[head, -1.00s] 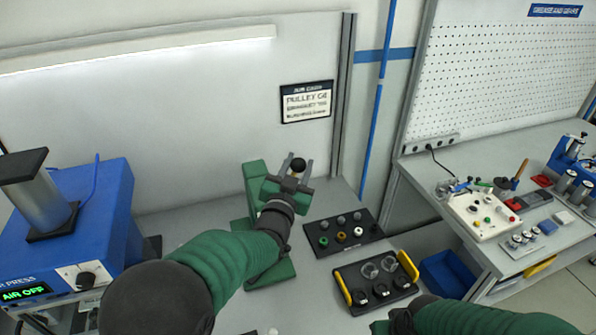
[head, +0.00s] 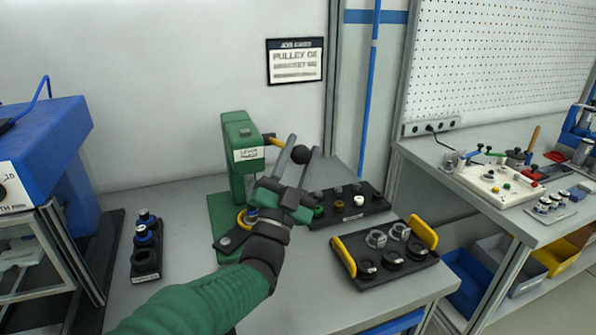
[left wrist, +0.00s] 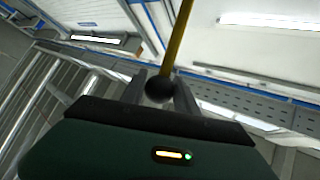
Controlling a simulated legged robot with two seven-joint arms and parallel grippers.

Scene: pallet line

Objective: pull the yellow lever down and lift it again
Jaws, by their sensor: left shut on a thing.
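The green lever press (head: 238,150) stands on the near bench, with a white label on its front. A short piece of its yellow lever (head: 275,141) shows at its right side, ending behind my gripper's finger. The lever's black ball knob (head: 301,154) sits between the fingers of my left gripper (head: 304,150), which is shut on it. In the left wrist view the yellow lever (left wrist: 180,35) runs up from the black knob (left wrist: 160,89) between the fingers. My right gripper is out of view.
A black tray with small parts (head: 372,210) and a yellow-handled tray (head: 400,272) lie right of the press. A black holder with blue-topped parts (head: 146,265) and a blue machine (head: 50,150) stand left. A job card (head: 296,62) hangs behind.

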